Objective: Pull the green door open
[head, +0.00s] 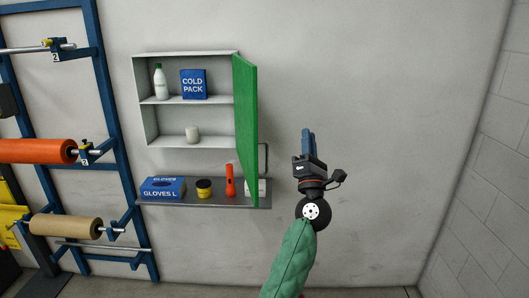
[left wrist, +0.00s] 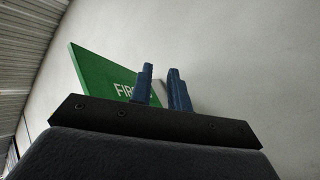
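The green door (head: 246,130) of a white wall cabinet (head: 188,106) stands swung out from the cabinet's right side, so the shelves show. A dark bar handle (head: 266,158) sits on the door's outer face. My left gripper (head: 307,143) is to the right of the door and handle, apart from both, pointing up. In the left wrist view its two blue fingers (left wrist: 163,88) stand apart with nothing seen between them. The green door (left wrist: 100,75) with white lettering, partly hidden by a finger, is behind them. My right gripper is not in view.
Inside the cabinet are a white bottle (head: 160,82), a blue cold pack (head: 194,84) and a white cup (head: 192,135). A shelf (head: 215,201) below holds a glove box (head: 162,188), yellow jar and red flashlight. A blue rack (head: 112,110) stands left. The wall at right is clear.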

